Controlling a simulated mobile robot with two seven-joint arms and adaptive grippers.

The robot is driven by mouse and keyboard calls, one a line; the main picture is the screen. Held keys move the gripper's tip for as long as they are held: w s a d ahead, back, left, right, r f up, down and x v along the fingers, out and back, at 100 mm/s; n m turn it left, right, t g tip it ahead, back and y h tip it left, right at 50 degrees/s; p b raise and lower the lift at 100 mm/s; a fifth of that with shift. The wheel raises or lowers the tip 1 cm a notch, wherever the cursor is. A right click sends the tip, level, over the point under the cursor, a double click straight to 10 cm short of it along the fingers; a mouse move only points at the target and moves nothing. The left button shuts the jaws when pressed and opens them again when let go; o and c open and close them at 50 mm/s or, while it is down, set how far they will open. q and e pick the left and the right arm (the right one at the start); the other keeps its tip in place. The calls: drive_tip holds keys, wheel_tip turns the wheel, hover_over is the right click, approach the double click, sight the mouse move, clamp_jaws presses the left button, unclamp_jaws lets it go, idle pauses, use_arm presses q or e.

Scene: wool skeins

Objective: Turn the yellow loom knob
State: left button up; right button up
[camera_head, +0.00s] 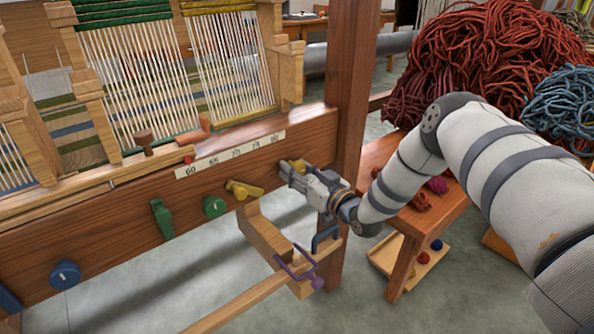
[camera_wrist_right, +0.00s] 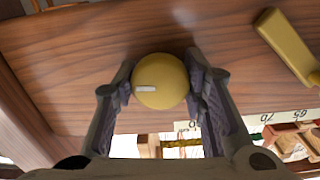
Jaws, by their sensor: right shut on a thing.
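The yellow loom knob (camera_wrist_right: 165,88) is round, with a white mark that points left in the right wrist view. It sits on the loom's wooden beam (camera_wrist_right: 80,60). In the head view only a bit of the knob (camera_head: 298,164) shows at the right end of the beam; my gripper hides the rest. My right gripper (camera_head: 286,172) reaches it from the right and is shut on it. In the wrist view its fingers (camera_wrist_right: 161,90) lie on either side of the knob. My left gripper is not in view.
A yellow lever (camera_head: 243,190), a green round knob (camera_head: 214,207), a green lever (camera_head: 161,218) and a blue knob (camera_head: 65,274) line the beam to the left. A wooden arm with a purple handle (camera_head: 299,265) juts out below. Wool (camera_head: 490,60) is heaped at right.

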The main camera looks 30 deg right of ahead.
sight(288, 130)
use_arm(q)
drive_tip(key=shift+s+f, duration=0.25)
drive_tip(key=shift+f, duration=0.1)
use_arm(e)
drive_tip(key=m, duration=0.5)
drive_tip(key=shift+m, duration=0.3)
drive_tip(key=o, duration=1.2)
drive_tip(key=shift+r, duration=0.1)
wheel_tip(288, 130, up, 10)
drive_tip(key=shift+f, duration=0.1)
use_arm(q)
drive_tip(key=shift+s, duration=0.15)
use_arm(e)
drive_tip(key=shift+f, duration=0.1)
